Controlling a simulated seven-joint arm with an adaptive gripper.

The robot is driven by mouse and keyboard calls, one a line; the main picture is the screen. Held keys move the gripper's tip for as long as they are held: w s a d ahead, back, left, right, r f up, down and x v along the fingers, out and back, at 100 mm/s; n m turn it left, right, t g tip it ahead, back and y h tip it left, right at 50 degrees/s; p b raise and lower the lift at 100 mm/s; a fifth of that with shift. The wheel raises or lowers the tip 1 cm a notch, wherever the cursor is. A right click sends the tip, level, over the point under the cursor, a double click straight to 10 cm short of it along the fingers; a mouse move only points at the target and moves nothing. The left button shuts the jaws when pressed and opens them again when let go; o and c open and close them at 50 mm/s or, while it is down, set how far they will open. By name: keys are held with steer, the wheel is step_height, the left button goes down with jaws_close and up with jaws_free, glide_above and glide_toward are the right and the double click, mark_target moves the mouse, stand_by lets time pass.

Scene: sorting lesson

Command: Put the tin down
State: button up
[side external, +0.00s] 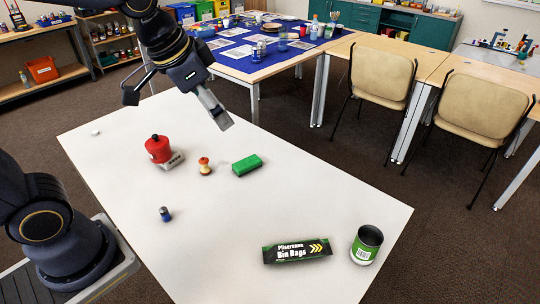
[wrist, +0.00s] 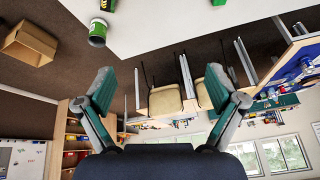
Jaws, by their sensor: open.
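The tin (side external: 366,245) is a dark open-topped can with a green and white label. It stands upright on the white table (side external: 320,200) near the right corner, beside the bin bags packet. It also shows at the top of the wrist view (wrist: 98,32), near the table edge. My gripper (side external: 221,118) is above the table's far edge, well away from the tin and up to its left in the side view. In the wrist view, the two fingers (wrist: 160,82) are spread wide with nothing between them.
On the table are a bin bags packet (side external: 297,250), a green block (side external: 247,165), an apple core (side external: 205,166), a red object on a grey base (side external: 158,149), a small blue cylinder (side external: 165,214) and a small white item (side external: 96,133). Chairs (side external: 383,78) stand behind. The table's middle is clear.

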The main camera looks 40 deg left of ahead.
steer(key=s+a+f+n, duration=0.1)
steer(key=s+a+n, duration=0.2)
steer(key=s, duration=0.7)
steer(key=shift+s+a+n+t, duration=0.3)
steer(key=shift+s+a, duration=0.05)
steer(key=shift+a, duration=0.4)
